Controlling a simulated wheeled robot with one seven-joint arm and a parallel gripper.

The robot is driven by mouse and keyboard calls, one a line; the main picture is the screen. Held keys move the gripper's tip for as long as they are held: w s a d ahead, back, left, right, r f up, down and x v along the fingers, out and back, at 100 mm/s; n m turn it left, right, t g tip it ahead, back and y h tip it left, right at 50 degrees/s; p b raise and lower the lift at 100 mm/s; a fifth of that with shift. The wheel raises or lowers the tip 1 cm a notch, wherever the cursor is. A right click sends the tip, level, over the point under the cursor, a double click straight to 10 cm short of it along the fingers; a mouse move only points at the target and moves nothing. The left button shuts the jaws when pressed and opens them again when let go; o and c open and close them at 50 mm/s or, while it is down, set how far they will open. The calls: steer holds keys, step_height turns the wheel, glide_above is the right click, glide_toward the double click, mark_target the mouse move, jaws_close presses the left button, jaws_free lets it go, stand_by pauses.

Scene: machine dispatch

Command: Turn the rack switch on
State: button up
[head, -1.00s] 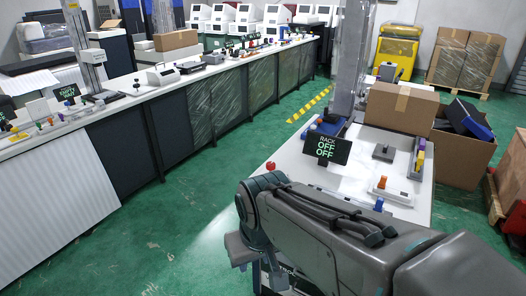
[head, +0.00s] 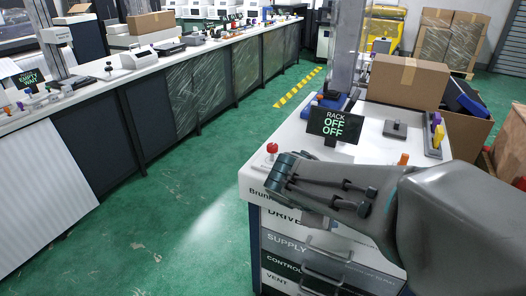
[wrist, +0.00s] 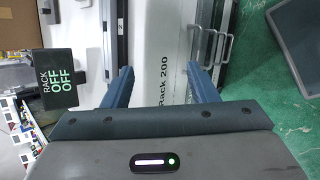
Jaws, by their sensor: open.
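I cannot tell for sure which control is the rack switch. A red knob (head: 272,148) sits at the top's near left corner. An orange knob (head: 403,159) shows just above my arm. My gripper (wrist: 162,76) is open and empty in the wrist view, its two blue-grey fingers spread over a white strip lettered Rack 200 (wrist: 164,80).
The cabinet front has labelled drawers (head: 315,246) with handles. A long bench (head: 150,62) with devices runs along the left. Green floor (head: 190,200) lies clear between bench and cabinet.

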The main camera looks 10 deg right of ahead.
steer(key=w+f+n+t+h+b, duration=0.2)
steer(key=w+f+n+t+b, duration=0.15)
steer(key=w+n, duration=0.2)
steer(key=n+t+y+b, duration=0.2)
steer(key=n+t+b, duration=0.7)
steer(key=n, duration=0.6)
glide_toward(271, 150)
steer(key=shift+m, duration=0.25)
steer(key=b+x, duration=0.1)
steer(key=x, duration=1)
steer(key=shift+w+d+f+b, duration=0.15)
steer(key=shift+w+b, duration=0.2)
steer(key=shift+w, duration=0.05)
steer(key=c, duration=1)
